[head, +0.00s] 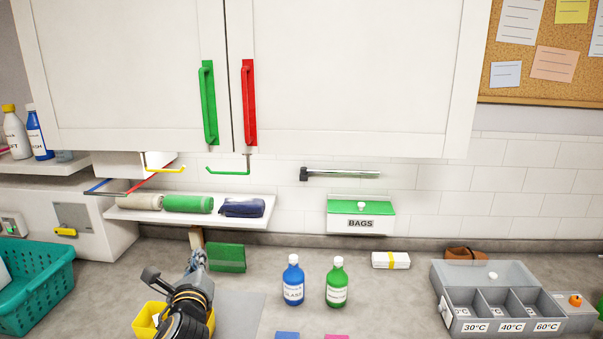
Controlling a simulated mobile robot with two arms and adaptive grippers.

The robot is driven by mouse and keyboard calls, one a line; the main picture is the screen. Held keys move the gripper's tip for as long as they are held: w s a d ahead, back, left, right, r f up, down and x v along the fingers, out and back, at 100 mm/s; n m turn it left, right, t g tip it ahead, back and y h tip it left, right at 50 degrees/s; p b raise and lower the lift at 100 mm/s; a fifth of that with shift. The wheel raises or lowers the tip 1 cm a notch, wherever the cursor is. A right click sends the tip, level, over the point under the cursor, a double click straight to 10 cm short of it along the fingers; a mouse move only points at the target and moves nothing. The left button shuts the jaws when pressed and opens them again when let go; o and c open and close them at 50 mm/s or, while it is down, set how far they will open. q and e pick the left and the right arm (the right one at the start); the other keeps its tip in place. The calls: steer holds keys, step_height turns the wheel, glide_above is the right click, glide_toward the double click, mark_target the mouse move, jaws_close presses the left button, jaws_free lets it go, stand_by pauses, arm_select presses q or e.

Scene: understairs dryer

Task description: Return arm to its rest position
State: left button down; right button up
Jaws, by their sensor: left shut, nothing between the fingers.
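My left arm comes in at the bottom left of the head view, over the counter (387,301). My left gripper (197,262) points away toward the back of the counter and is shut with nothing held. It appears in front of the yellow container (146,321), which the arm partly covers. A green block-like item (228,258) stands just right of the gripper's tip. My right gripper is not in view.
Blue (293,283) and green (337,285) bottles stand right of the arm. A teal basket (38,290) is at left, a grey compartment box (500,302) at right. A shelf with rolled cloths (187,204) and a cabinet (350,70) are above.

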arm_select(q)
steer(key=s+d+f+n+g+h, duration=0.2)
steer(key=s+f+n+g, duration=0.5)
steer(key=s+f+n, duration=0.95)
steer(key=s+d+f+n+g+h, duration=0.1)
steer(key=s+d+f+n+g, duration=0.2)
steer(key=s, duration=0.8)
steer(key=s+f+n+g+h, duration=0.1)
steer(key=s+f+n+g, duration=0.35)
steer(key=s, duration=0.75)
step_height(320, 180, down, 32)
steer(key=s+n+b, duration=0.1)
steer(key=s+b, duration=0.2)
steer(key=s+a+f+g+b, duration=0.1)
steer(key=s+a+f+b, duration=0.1)
steer(key=s+f, duration=1.3)
steer(key=shift+s+a+f, duration=0.15)
steer(key=shift+a+f, duration=0.1)
steer(key=shift+f, duration=0.35)
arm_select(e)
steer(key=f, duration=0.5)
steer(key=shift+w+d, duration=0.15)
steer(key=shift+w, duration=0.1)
arm_select(q)
steer(key=shift+g, duration=0.25)
